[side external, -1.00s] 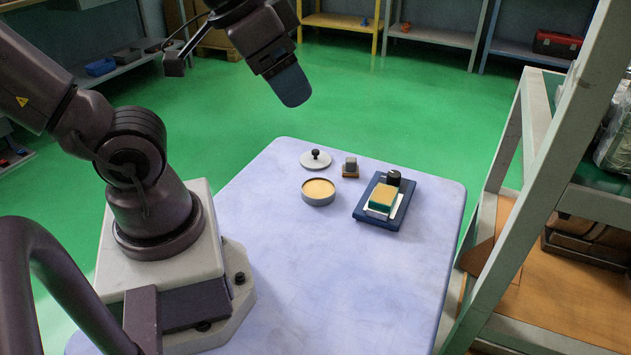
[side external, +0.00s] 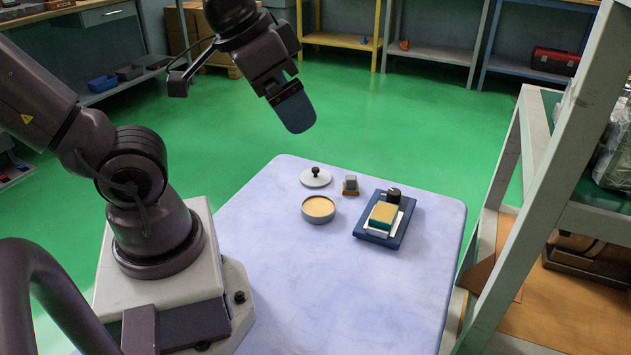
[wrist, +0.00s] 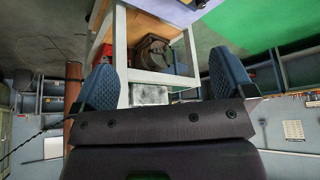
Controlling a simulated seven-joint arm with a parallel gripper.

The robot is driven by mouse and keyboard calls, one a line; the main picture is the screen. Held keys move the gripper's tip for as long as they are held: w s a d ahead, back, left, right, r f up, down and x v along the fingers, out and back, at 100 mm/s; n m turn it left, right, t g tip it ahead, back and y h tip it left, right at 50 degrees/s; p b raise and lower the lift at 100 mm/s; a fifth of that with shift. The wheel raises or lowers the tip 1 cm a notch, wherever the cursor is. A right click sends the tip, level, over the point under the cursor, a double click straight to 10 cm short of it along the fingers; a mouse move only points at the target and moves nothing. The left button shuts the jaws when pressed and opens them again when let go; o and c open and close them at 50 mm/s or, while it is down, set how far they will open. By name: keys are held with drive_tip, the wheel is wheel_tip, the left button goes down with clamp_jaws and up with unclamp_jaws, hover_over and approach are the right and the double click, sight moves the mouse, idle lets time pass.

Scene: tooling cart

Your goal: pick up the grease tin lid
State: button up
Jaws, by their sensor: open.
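The grease tin lid (side external: 311,181) is a flat pale disc with a dark knob. It lies on the cart top near its far edge in the side external view. The open round tin (side external: 318,209), filled with tan grease, stands just in front of it. My gripper (side external: 296,112) is in the air above and behind the lid, well apart from it. In the wrist view my gripper (wrist: 163,85) shows two blue fingers spread apart with nothing between them. The lid and tin do not show in the wrist view.
A dark blue tray (side external: 370,236) holds a sponge-like block and a black knob. A grey shelf frame (side external: 535,190) stands on the right. The cart's front half (side external: 330,290) is clear.

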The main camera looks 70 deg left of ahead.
drive_tip(key=w+a+f+n+g, duration=0.2)
drive_tip(key=w+a+f+n, duration=0.15)
drive_tip(key=a, duration=0.25)
drive_tip(key=w+a+f+n+g, duration=0.3)
drive_tip(key=w+a+f, duration=0.2)
drive_tip(key=a, duration=0.2)
drive_tip(key=n, duration=1.1)
approach(316, 168)
drive_tip(key=f, duration=0.5)
drive_tip(key=shift+w+a+f, duration=0.15)
drive_tip(key=shift+a+f, duration=0.15)
drive_tip(key=shift+a, duration=0.1)
drive_tip(key=shift+d+f, duration=0.15)
drive_tip(key=shift+f, duration=1.2)
drive_tip(key=shift+d+f, duration=0.1)
drive_tip(key=shift+f, duration=1.25)
drive_tip(key=shift+c, duration=0.5)
drive_tip(key=c, duration=0.5)
